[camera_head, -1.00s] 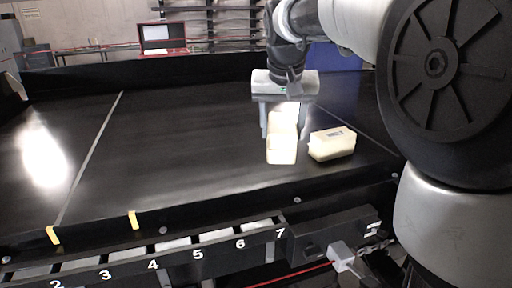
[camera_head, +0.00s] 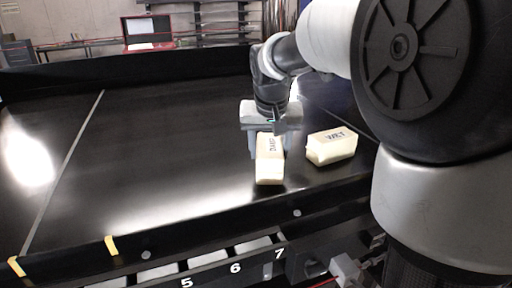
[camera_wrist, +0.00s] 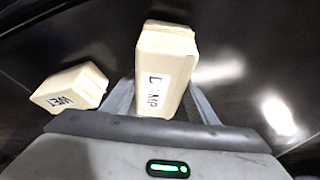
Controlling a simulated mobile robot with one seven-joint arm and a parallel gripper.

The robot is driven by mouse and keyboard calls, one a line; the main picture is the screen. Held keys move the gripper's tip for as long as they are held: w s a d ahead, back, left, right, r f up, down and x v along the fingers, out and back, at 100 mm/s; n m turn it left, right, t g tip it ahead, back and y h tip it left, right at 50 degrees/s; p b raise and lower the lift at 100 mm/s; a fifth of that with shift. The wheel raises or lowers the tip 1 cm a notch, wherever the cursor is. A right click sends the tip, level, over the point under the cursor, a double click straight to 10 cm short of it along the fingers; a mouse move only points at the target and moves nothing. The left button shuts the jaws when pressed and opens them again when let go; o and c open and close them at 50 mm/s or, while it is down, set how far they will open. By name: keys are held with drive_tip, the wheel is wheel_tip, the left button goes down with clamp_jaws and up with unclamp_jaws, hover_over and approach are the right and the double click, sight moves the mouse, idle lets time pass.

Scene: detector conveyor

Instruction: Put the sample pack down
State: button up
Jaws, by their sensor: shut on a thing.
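A cream sample pack labelled DAMP (camera_head: 270,172) is between the fingers of my gripper (camera_head: 267,150), over the black conveyor belt (camera_head: 150,170). In the wrist view the same DAMP pack (camera_wrist: 165,70) lies lengthwise between the two fingers, its label facing the camera. My gripper is shut on it. I cannot tell whether its underside touches the belt. A second cream pack labelled WET (camera_head: 332,147) rests on the belt just right of my gripper; it also shows at the left of the wrist view (camera_wrist: 70,88).
A raised black rail (camera_head: 205,226) with yellow tabs runs along the belt's near edge. Below it are numbered slots (camera_head: 210,258). The belt to the left of the packs is clear. A red case (camera_head: 148,32) stands in the background.

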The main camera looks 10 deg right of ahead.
drive_tip(key=shift+f, duration=0.6)
drive_tip(key=o, duration=1.4)
drive_tip(key=shift+f, duration=0.2)
drive_tip(key=shift+o, duration=0.2)
drive_tip(key=shift+r, duration=0.15)
drive_tip(key=shift+r, duration=0.25)
drive_tip(key=v, duration=1.1)
drive_tip(key=shift+a+r, duration=0.1)
drive_tip(key=s+f+n, duration=0.1)
drive_tip(key=s+f, duration=0.4)
drive_tip(key=s, duration=0.5)
drive_tip(key=s+f+n+t, duration=0.1)
drive_tip(key=s+f, duration=0.4)
drive_tip(key=s, duration=0.6)
drive_tip(key=shift+s+d+y, duration=0.3)
drive_tip(key=shift+d+y, duration=0.1)
drive_tip(key=shift+d, duration=0.05)
